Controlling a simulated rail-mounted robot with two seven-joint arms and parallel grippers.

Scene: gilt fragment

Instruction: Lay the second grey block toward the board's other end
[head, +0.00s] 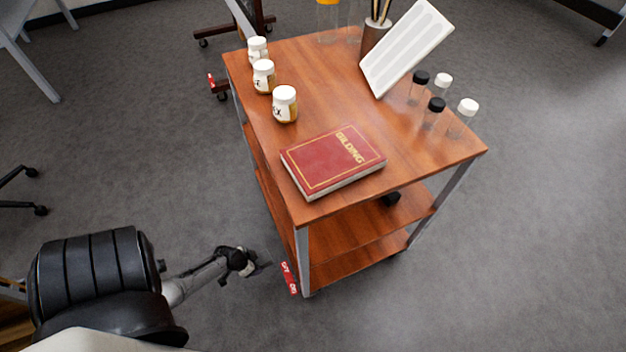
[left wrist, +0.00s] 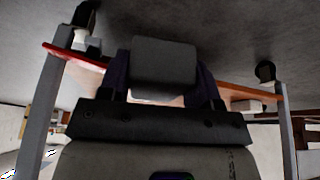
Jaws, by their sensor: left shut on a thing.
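My left gripper (head: 256,266) is low beside the near left leg of the wooden cart, above the grey floor, and looks small and dark in the head view. In the left wrist view the left gripper (left wrist: 163,88) is shut on a grey block (left wrist: 164,62), which sits between its two dark fingers. In the head view the block cannot be made out clearly. No other grey block and no board can be identified in either view. My right gripper is out of view.
The cart top (head: 310,120) carries a red book (head: 333,162), several white-capped jars, small bottles, a brush cup (head: 377,38) and a tilted white panel (head: 406,48). A red tag (head: 289,278) is by the near leg. Open floor lies right of the cart.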

